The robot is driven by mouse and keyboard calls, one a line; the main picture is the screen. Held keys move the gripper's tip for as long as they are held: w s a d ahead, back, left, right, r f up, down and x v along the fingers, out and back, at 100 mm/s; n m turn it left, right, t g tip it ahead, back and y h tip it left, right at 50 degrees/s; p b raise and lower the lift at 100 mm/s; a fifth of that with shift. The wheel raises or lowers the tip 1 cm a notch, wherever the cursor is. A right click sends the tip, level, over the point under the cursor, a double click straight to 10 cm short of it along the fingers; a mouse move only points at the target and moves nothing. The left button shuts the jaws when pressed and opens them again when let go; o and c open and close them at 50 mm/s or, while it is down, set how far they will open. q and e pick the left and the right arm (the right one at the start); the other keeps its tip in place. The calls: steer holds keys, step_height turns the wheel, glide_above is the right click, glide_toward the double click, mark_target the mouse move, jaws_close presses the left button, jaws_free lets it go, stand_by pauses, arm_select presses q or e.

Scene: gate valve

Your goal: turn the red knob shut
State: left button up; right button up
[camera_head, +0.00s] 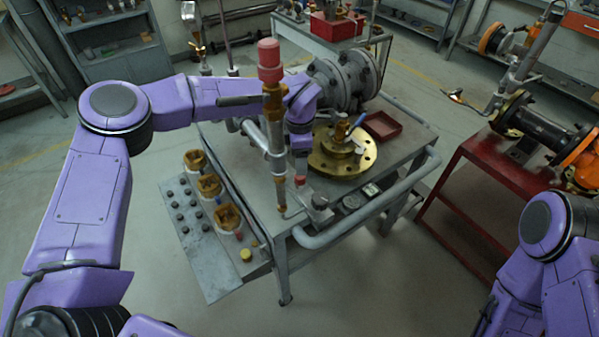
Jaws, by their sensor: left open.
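A small red knob (300,181) shows near the front edge of the grey metal table, beside a grey fitting (320,207). My left arm reaches in over the table, and its gripper (300,168) points down just above the small red knob. The gripper is open; its fingers are small and partly hidden, so I cannot tell whether they touch the knob. A larger red cylindrical cap (269,60) tops an upright brass and grey pipe that stands in front of my left arm. My right gripper is out of view; only purple links of that arm show at the lower right.
A brass flange (343,155) with a valve stem sits right of my left gripper, near a red tray (382,126). A large grey flanged valve (345,78) stands behind. Ochre fittings (209,185) line the left side shelf. A red stand (480,175) is at right.

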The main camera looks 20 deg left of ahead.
arm_select(q)
step_height(320, 180, up, 4)
steer(key=shift+r, duration=0.1)
stand_by(0.4)
